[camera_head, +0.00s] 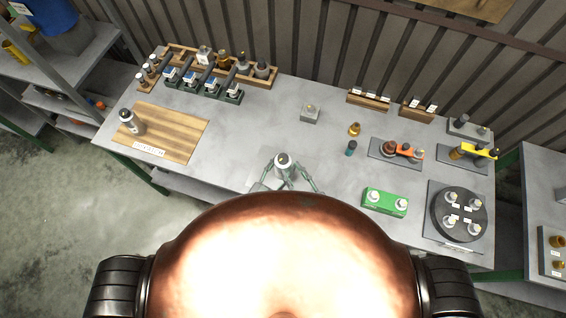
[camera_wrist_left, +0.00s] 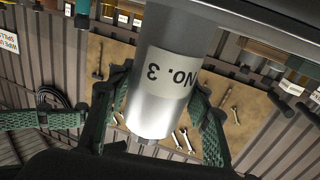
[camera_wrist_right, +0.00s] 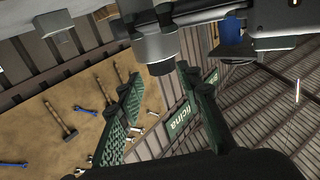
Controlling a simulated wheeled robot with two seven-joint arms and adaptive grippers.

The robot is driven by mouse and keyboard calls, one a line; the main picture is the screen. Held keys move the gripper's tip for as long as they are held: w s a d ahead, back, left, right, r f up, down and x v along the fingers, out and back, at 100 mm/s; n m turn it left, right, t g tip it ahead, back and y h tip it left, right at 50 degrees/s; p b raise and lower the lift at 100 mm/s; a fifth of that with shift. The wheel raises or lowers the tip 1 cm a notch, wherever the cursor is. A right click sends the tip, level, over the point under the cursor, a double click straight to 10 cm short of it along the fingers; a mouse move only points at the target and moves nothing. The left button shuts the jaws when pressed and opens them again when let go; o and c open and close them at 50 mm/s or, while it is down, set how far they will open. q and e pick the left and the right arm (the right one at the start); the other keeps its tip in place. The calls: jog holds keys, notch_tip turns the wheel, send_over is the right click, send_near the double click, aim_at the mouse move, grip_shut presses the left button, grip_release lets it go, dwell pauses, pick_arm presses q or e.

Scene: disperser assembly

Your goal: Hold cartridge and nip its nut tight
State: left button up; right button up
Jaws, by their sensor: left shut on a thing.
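The cartridge (camera_head: 285,170), a silver cylinder with a dark top, stands upright at the front middle of the bench. In the left wrist view the cartridge (camera_wrist_left: 162,80) fills the middle and carries a label reading NO. 3. My left gripper (camera_wrist_left: 163,100) is shut on the cartridge, with a green-padded finger on each side. My right gripper (camera_head: 302,170) is at the cartridge's right side.
A wooden mat (camera_head: 183,140) bears another cartridge (camera_head: 131,122) at left. A rack (camera_head: 238,98) of bottles and cartridges stands behind. A small grey block (camera_head: 310,113) is behind the grippers. A green block (camera_head: 385,201), a dark turntable (camera_head: 459,232) and an orange tool (camera_head: 405,151) lie to the right.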

aim_at(278, 157)
jog(key=w+n+y, duration=0.1)
jog(key=w+n+g+y, duration=0.1)
jog(key=y, duration=0.1)
jog(key=shift+w+d+r, duration=0.1)
jog(key=shift+w+d, duration=0.05)
jog(key=shift+d, duration=0.05)
jog(key=shift+w+d+r+n+g+y, duration=0.1)
jog(key=shift+w+d+n+g+y, duration=0.1)
jog(key=shift+n+g+y, duration=0.4)
jog(key=shift+w+d+r+n+g+y, duration=0.1)
jog(key=shift+w+n+g+y, duration=0.1)
jog(key=shift+n+g+y, duration=0.35)
jog(key=n+g, duration=0.1)
jog(key=g+y, duration=0.1)
jog(key=shift+d+n+g, duration=0.35)
jog(key=shift+d, duration=0.05)
jog(key=shift+s+d+f+n+g+y, duration=0.15)
jog(key=shift+d+n+g+y, duration=0.1)
jog(key=shift+g, duration=0.3)
jog(key=shift+w+d+f+n+g+y, duration=0.15)
jog(key=shift+n+g, duration=0.1)
jog(key=shift+g, duration=0.3)
jog(key=x, duration=1.1)
jog(key=shift+a, duration=0.4)
jog(key=shift+c, duration=0.6)
grip_shut()
